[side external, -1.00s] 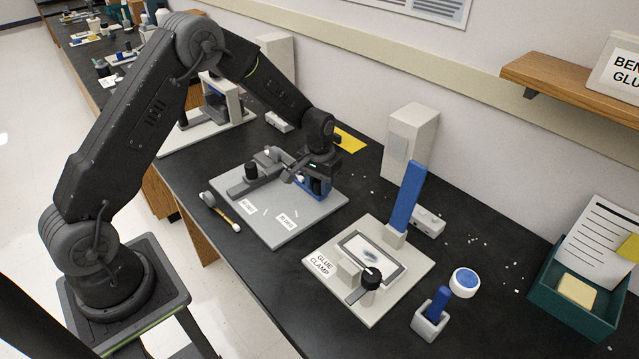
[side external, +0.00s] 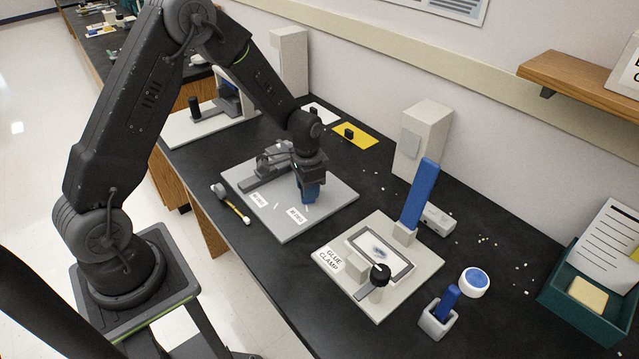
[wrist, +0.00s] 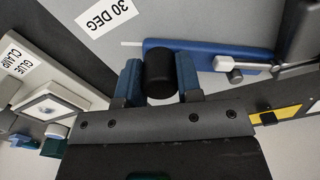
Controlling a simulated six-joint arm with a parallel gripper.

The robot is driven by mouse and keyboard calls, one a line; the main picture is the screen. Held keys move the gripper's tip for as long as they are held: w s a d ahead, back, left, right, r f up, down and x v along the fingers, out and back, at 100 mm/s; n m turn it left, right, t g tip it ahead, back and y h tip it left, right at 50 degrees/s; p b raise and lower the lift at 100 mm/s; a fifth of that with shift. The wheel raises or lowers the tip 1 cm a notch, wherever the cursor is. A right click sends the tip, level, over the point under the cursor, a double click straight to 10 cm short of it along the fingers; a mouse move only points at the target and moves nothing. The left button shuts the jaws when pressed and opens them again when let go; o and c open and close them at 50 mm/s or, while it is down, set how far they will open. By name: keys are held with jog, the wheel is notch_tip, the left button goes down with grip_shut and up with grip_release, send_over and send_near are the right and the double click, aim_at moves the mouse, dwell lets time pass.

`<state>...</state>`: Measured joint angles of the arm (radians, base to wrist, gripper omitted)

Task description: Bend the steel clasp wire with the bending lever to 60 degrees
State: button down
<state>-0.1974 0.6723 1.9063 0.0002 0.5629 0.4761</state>
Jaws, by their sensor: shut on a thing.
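The bending jig's grey plate (side external: 330,213) lies flat on the bench with two angle labels. In the wrist view one label reads 30 DEG (wrist: 106,18). My gripper (side external: 309,195) is over the plate. In the wrist view my gripper (wrist: 160,80) is shut on the black knob (wrist: 160,72) of the blue bending lever (wrist: 205,53), a blue finger on each side. A thin pale wire end (wrist: 131,43) shows past the lever's left end. A steel rod (wrist: 240,65) lies along the lever at right. The wire's bend angle cannot be told; my gripper hides much of the jig.
A glue clamp board (side external: 332,254) with a tall blue handle (side external: 420,195) stands to the right. A yellow pad (side external: 365,141) lies behind the jig. A brush-like tool (side external: 232,206) lies at the front left. A teal tray (side external: 565,315) is far right.

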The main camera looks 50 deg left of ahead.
jog(key=s+m, duration=0.1)
jog(key=s+a+m, duration=0.1)
jog(key=shift+s+a+m, duration=0.25)
jog(key=shift+a+m, duration=0.05)
jog(key=shift+s+a+m, duration=1.1)
jog(key=shift+a+m, duration=0.1)
jog(key=shift+m, duration=0.5)
jog(key=c, duration=0.8)
grip_release()
notch_tip(320, 180, up, 14)
jog(key=shift+f, duration=0.1)
